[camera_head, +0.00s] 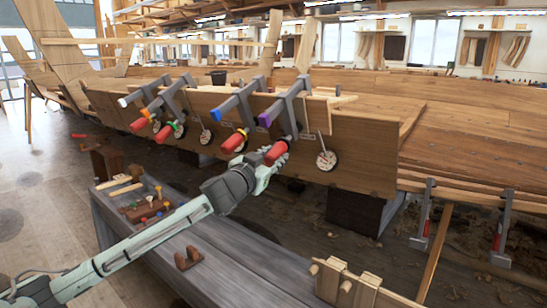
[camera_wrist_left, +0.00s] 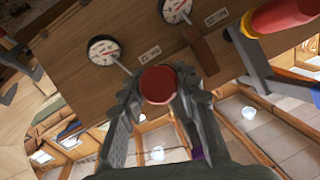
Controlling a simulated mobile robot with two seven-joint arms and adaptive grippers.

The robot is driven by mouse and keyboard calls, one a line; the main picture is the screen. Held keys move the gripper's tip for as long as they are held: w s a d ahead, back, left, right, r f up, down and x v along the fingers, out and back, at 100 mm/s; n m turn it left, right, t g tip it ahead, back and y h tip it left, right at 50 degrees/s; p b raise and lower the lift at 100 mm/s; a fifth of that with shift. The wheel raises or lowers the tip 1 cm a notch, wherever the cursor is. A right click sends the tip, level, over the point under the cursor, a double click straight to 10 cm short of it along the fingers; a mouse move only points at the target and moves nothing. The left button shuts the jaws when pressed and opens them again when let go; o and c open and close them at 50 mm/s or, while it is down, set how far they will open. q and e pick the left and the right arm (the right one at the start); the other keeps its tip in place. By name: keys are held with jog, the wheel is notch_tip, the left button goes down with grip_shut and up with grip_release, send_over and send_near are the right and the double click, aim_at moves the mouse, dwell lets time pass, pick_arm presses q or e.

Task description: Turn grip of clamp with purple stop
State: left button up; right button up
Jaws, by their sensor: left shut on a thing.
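The clamp with the purple stop (camera_head: 265,119) is the rightmost of the row of bar clamps on the hull plank. Its grey bar runs to the right and its red grip (camera_head: 276,152) hangs below, toward me. My left gripper (camera_head: 279,160) is shut around this red grip from below. In the left wrist view the round red end of the grip (camera_wrist_left: 158,85) sits between the two fingers (camera_wrist_left: 160,98). The purple stop barely shows there, low behind the gripper. My right gripper is not in view.
Dial gauges (camera_head: 326,160) hang on the plank. A grey bench (camera_head: 235,268) with wooden blocks lies below my arm.

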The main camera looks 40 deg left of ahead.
pick_arm(q)
jog(key=shift+m+y, duration=0.8)
jog(key=shift+d+f+m+y, duration=0.1)
jog(key=shift+f+m+y, duration=0.05)
jog(key=shift+m+y, duration=0.6)
jog(key=shift+m+y+b, duration=0.55)
jog(key=shift+m, duration=0.1)
jog(key=shift+f+m+t, duration=0.1)
jog(key=shift+m+t, duration=0.2)
jog(key=m+y+b, duration=0.1)
jog(key=m+b, duration=0.1)
jog(key=shift+w+f+m+y+b, duration=0.1)
jog(key=shift+m+y+b, duration=0.2)
jog(key=shift+y, duration=0.1)
jog(key=shift+m+t+y+b, duration=0.4)
jog(key=shift+m+t+b, duration=0.2)
jog(key=shift+m+b, duration=0.4)
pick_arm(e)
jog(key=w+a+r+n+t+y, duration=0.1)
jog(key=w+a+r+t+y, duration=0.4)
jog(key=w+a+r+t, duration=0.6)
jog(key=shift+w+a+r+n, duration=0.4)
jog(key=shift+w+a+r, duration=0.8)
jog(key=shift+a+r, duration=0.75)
